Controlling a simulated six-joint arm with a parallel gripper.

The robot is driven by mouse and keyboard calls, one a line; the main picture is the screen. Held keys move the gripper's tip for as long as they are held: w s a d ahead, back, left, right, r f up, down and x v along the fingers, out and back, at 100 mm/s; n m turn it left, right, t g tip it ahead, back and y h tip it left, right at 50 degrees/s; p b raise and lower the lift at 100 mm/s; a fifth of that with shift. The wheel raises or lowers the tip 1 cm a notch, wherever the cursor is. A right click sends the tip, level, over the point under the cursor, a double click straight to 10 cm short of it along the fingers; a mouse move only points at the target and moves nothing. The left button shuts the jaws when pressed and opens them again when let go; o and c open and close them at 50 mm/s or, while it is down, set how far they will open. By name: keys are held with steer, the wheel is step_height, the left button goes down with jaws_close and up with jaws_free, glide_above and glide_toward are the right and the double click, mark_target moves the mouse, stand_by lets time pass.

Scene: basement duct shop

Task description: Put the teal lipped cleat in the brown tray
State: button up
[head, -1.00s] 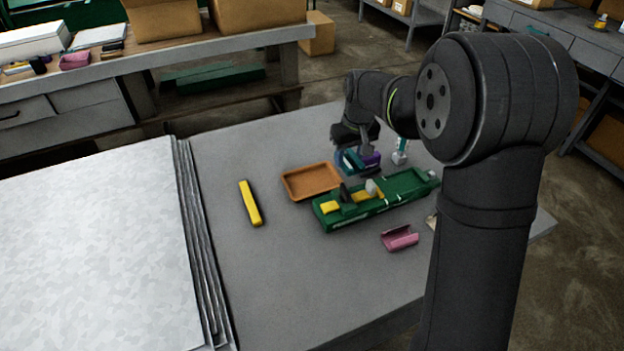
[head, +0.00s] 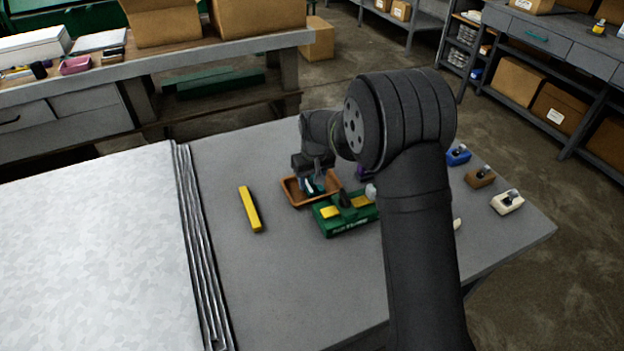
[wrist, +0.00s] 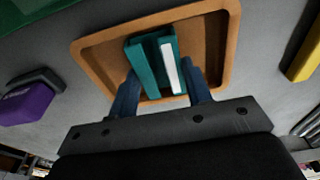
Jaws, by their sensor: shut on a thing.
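The teal lipped cleat (wrist: 148,66) is between the two blue fingers of my gripper (wrist: 160,78) in the wrist view. A white strip runs along its right side. My gripper is shut on it. The brown tray (wrist: 232,45) lies below and around the cleat in that view, and the cleat is within its rim outline. In the head view my gripper (head: 314,180) is down at the brown tray (head: 297,203), with a bit of the teal cleat (head: 318,187) showing. I cannot tell whether the cleat touches the tray floor.
A green holder (head: 348,226) with yellow pieces stands close by the tray's front right. A yellow bar (head: 250,209) lies to its left. A purple block (wrist: 28,103) is nearby. Stacked metal sheets (head: 95,250) fill the left. Blue, brown and white blocks stand at right.

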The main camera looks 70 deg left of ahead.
mark_target(312, 188)
steer(key=o, duration=1)
steer(key=shift+f, duration=0.1)
step_height(312, 188, up, 12)
steer(key=d, duration=0.1)
steer(key=shift+d, duration=0.25)
steer(key=f, duration=0.4)
steer(key=a+f, duration=0.1)
steer(key=f, duration=0.7)
steer(key=shift+a+f, duration=0.2)
steer(key=shift+a, duration=0.05)
step_height(312, 188, up, 3)
steer(key=shift+r, duration=0.5)
